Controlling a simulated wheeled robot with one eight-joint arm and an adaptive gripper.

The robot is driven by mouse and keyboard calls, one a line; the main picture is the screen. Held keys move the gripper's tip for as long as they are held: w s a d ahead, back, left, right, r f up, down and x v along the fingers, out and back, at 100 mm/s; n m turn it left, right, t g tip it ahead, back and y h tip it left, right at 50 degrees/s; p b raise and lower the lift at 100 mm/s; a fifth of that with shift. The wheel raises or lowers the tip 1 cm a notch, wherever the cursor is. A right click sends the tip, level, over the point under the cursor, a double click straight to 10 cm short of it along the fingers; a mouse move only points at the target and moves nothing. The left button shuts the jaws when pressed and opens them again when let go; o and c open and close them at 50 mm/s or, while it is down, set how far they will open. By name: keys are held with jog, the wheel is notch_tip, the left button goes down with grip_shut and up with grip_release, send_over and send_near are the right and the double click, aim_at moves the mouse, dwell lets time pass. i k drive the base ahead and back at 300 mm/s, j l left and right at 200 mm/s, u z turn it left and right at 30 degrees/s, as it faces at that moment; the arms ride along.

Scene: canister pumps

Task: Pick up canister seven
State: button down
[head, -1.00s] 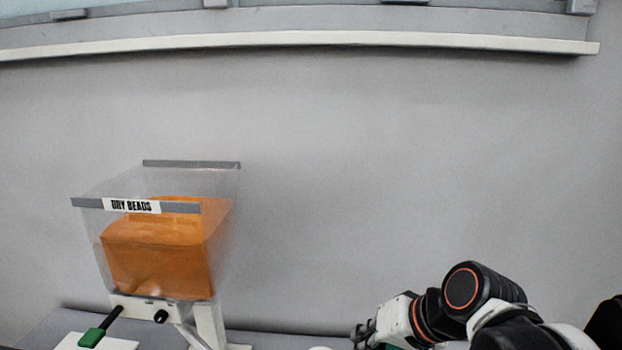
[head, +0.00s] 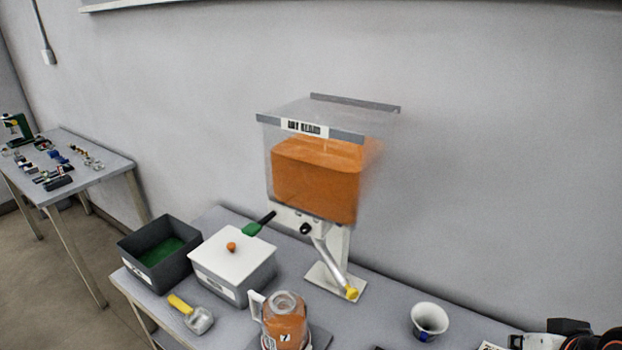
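Canister seven (head: 285,325) is a clear jar with orange contents, a white handle on its left and a label reading 7. It stands upright near the front of the table, at the bottom centre of the head view, and its base is partly hidden or cut off. My gripper (head: 516,342) shows only in part at the bottom right edge, well to the right of the canister and apart from it. Its fingers are too small and cut off to tell open from shut.
A dry beads hopper (head: 318,180) with a yellow-tipped spout (head: 351,293) stands behind the canister. A white lidded box (head: 232,262), dark bin (head: 135,255) and yellow-handled scoop (head: 198,318) are to its left. A white funnel-like cup (head: 429,318) stands to its right. Another table (head: 112,172) is far left.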

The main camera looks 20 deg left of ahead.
aim_at(282, 316)
jog(key=u, duration=0.95)
